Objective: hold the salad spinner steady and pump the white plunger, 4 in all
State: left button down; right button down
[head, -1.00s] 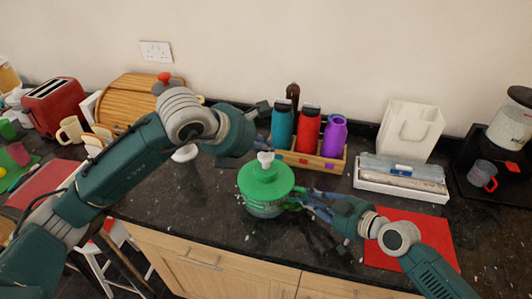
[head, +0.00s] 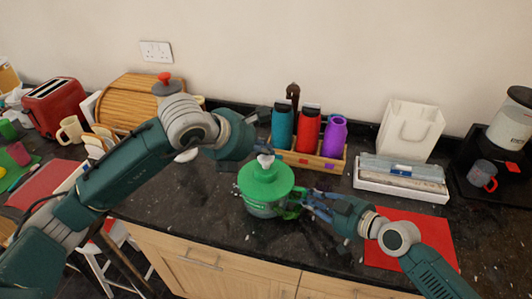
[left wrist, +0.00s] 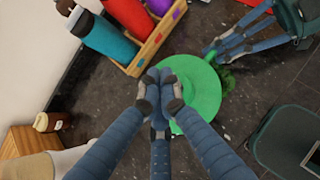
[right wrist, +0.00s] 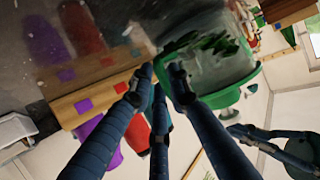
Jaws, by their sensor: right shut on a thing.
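The salad spinner (head: 262,190) stands upright on the dark counter, with a green lid and a see-through bowl with green inside. Its white plunger (head: 265,163) stands up from the lid's middle. My left gripper (head: 264,151) is at the plunger's top, with its fingertips drawn together. In the left wrist view, these fingertips (left wrist: 160,88) lie over the green lid (left wrist: 195,100) and hide the plunger. My right gripper (head: 302,198) is shut on the spinner's right side. In the right wrist view, its fingers reach the bowl (right wrist: 222,62) by the green rim.
A wooden rack (head: 318,162) with teal, red and purple bottles stands close behind the spinner. A white box (head: 400,188) and a red mat (head: 432,236) are to the right. The counter's front edge is close in front of the spinner.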

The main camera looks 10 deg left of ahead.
aim_at(265, 158)
pick_arm(q)
jog(key=shift+f, duration=1.1)
pick_arm(e)
jog(key=shift+r, duration=0.1)
dwell(0.5)
pick_arm(q)
jog(key=shift+r, duration=2)
pick_arm(e)
jog(key=shift+w, duration=0.1)
pick_arm(q)
jog(key=shift+r, duration=0.1)
jog(key=shift+r, duration=2.45)
pick_arm(e)
jog(key=c, duration=1.6)
grip_release()
jog(key=shift+o, duration=0.2)
